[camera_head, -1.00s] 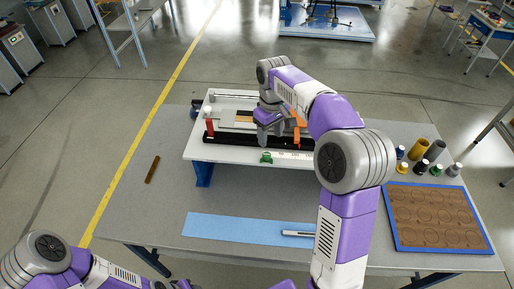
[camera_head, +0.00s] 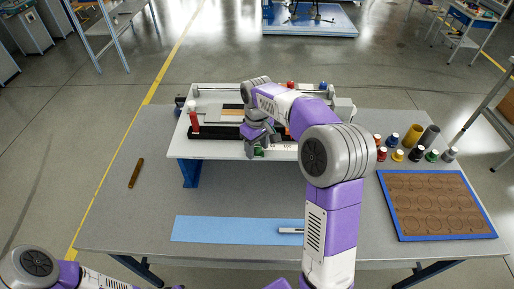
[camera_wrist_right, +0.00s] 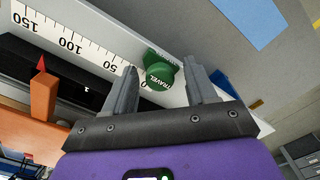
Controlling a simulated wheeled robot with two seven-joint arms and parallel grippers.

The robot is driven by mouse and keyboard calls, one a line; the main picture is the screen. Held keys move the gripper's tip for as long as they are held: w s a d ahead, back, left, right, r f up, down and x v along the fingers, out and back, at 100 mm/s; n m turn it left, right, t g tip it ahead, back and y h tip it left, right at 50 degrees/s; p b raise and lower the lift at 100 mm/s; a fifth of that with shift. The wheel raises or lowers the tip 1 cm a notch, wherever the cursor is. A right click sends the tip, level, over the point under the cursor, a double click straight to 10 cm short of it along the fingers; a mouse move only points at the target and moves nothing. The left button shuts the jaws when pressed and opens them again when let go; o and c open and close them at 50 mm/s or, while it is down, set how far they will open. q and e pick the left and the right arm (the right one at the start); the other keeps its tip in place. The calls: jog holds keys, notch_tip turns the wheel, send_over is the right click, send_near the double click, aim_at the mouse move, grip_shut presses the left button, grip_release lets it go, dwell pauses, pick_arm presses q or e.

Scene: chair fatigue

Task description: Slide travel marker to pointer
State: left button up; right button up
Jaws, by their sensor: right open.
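The green travel marker (camera_wrist_right: 160,74), a round knob with TRAVEL on it, sits at the 0 end of the white scale (camera_wrist_right: 75,42). In the head view the marker (camera_head: 258,151) is partly hidden by my right gripper (camera_head: 260,142) at the front edge of the test rig. In the wrist view my right gripper (camera_wrist_right: 161,82) is open, with one fingertip on each side of the marker and visible gaps. The orange pointer (camera_wrist_right: 43,93) with a red tip stands up the scale, between the 100 and 150 marks. My left gripper is out of view; only part of that arm shows.
A blue mat (camera_head: 230,230) with a silver tool (camera_head: 290,230) lies in front of the rig. A brown tray with blue rim (camera_head: 440,238) and several colored cylinders (camera_head: 414,136) are at right. A brown bar (camera_head: 136,173) lies at left.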

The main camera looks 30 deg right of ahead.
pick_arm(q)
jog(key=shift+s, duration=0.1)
pick_arm(e)
jog(key=shift+s+f, duration=0.1)
jog(key=shift+f, duration=0.05)
jog(key=shift+c, duration=0.4)
grip_shut()
